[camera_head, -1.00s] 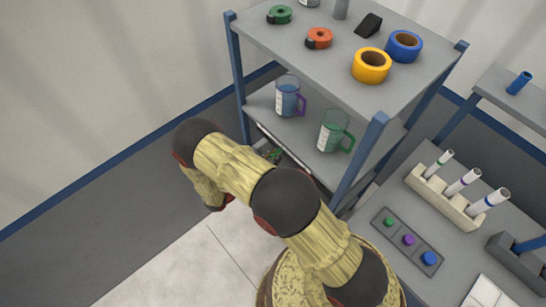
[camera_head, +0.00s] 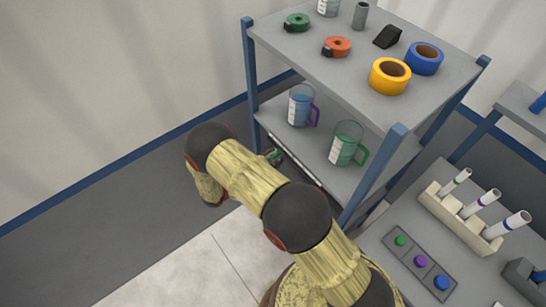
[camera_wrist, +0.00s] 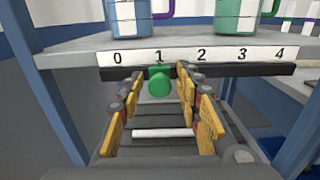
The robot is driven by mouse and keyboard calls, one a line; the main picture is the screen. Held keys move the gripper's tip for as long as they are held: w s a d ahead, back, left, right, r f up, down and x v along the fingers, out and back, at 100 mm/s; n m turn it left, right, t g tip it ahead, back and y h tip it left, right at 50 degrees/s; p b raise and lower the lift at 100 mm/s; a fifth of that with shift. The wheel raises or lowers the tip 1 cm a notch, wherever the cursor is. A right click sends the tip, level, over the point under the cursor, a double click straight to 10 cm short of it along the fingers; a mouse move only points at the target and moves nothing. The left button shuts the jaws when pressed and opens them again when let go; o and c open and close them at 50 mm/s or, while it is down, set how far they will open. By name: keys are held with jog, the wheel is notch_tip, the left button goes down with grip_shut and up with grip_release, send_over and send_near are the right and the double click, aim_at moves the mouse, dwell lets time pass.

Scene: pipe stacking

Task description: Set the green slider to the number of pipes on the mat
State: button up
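The green slider (camera_wrist: 159,81) is a round knob on a dark rail (camera_wrist: 235,72) under a white number strip (camera_wrist: 225,54) marked 0 to 4. It sits below the number 1. My gripper (camera_wrist: 157,88) is open, with its yellow-padded fingers on either side of the slider and gaps visible between. In the head view, a small green part of the slider (camera_head: 275,155) shows at the shelf edge beside my arm, which hides most of the gripper. I cannot make out a mat with pipes in these views.
The shelf unit (camera_head: 300,48) holds tape rolls on top and a blue mug (camera_head: 301,105) and green mug (camera_head: 346,143) below. A tube rack (camera_head: 460,218) and a panel of three buttons (camera_head: 420,263) are on the right table. A blue post (camera_head: 372,178) stands beside my arm.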

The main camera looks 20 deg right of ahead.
jog(key=shift+o, duration=0.2)
jog(key=shift+a, duration=0.1)
jog(key=v, duration=1.2)
